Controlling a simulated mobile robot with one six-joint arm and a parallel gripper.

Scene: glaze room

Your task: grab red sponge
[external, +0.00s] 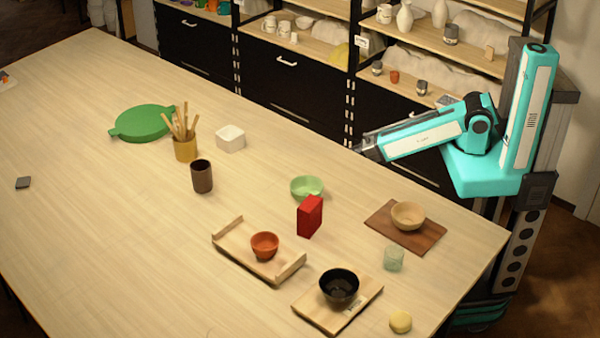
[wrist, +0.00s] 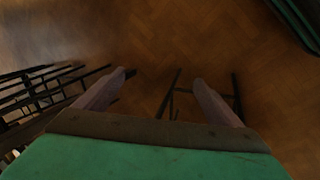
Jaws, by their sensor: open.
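The red sponge (external: 310,217) shows in the external view as an upright red block on the table, just in front of a green bowl (external: 307,187). It is not in the wrist view. My gripper (external: 363,152) is up and to the right of the sponge in the external view, apart from it, at the table's far edge near the shelves. In the wrist view my gripper (wrist: 163,79) has its two fingers spread with nothing between them, over the wooden floor.
Near the sponge are a wooden tray (external: 232,256) with an orange bowl (external: 265,244), a board (external: 313,313) with a black bowl (external: 339,286), a brown board (external: 398,235) with a wooden bowl (external: 408,214), and a glass (external: 394,258). The table's left part is mostly free.

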